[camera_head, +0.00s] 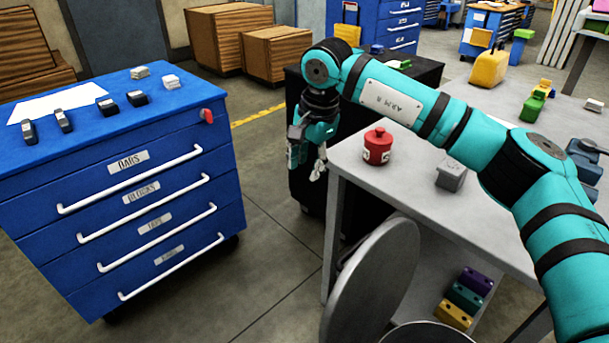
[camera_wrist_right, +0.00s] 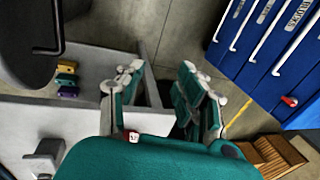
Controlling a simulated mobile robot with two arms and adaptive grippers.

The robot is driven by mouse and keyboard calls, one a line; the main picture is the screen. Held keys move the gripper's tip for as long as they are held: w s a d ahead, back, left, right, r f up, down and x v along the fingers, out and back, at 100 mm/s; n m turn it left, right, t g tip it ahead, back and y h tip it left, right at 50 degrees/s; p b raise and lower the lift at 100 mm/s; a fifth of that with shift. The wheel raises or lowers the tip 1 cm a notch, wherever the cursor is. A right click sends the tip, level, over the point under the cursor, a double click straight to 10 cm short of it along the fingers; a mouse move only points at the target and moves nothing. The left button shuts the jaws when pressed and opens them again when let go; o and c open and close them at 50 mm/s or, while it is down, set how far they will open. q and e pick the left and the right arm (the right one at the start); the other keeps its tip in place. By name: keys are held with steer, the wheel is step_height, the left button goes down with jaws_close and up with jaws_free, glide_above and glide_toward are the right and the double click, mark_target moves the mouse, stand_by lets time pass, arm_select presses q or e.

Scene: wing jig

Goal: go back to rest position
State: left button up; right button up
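My right arm reaches in from the right in the head view, over a grey worktable (camera_head: 400,205). Its gripper (camera_head: 306,160) hangs down past the table's left edge, in the gap between the table and a blue drawer cabinet (camera_head: 140,190). In the right wrist view the two fingers of this gripper (camera_wrist_right: 164,85) stand wide apart. Nothing is between them; the floor shows through the gap. My left gripper is in neither view.
A red canister (camera_head: 377,147) and a grey block (camera_head: 451,175) stand near the worktable's left end. Coloured blocks (camera_head: 464,297) lie on the lower shelf. A black cabinet (camera_head: 420,75) is behind the gripper. Floor is free between cabinet and table.

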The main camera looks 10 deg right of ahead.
steer(key=shift+v, duration=0.95)
